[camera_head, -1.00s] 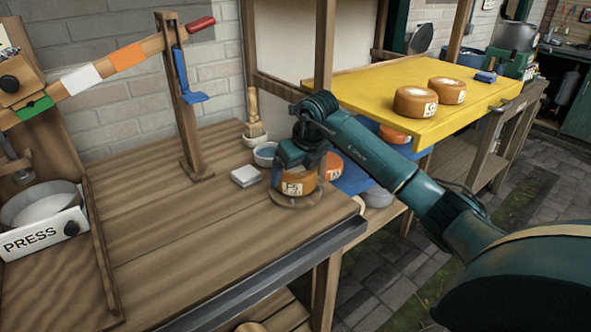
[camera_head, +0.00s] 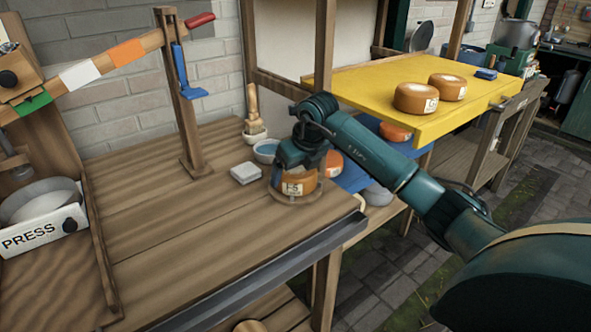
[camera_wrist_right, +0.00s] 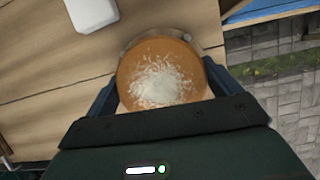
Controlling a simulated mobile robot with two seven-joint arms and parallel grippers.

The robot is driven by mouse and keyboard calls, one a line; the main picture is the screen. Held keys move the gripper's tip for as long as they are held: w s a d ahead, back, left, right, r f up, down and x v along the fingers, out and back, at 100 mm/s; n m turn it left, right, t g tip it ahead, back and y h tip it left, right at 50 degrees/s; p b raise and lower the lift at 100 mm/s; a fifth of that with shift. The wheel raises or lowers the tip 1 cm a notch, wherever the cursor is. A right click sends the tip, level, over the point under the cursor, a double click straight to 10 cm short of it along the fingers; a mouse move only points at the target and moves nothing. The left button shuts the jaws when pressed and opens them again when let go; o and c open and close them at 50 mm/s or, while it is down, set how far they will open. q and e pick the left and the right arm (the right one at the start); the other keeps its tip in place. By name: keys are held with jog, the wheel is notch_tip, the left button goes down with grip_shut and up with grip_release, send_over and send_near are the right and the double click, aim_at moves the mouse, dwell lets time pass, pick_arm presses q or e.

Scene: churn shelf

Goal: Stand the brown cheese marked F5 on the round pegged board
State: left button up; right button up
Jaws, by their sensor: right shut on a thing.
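The brown cheese marked F5 (camera_head: 293,188) is upright at the right end of the wooden bench, on or just above the round board (camera_head: 302,198). In the right wrist view the cheese (camera_wrist_right: 160,75) has white grains on top and sits between both fingers. A sliver of the board's rim (camera_wrist_right: 209,72) shows beside it. I cannot tell whether cheese and board touch. My left gripper is not in view.
A white block (camera_head: 246,173), a blue-rimmed bowl (camera_head: 266,150) and a brush in a pot (camera_head: 254,128) stand close behind. Other cheeses (camera_head: 416,98) are on a yellow shelf (camera_head: 375,82) at right. The bench's middle (camera_head: 190,215) is clear.

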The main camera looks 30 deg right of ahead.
jog(key=shift+r, duration=0.1)
jog(key=o, duration=1)
jog(key=v, duration=1.3)
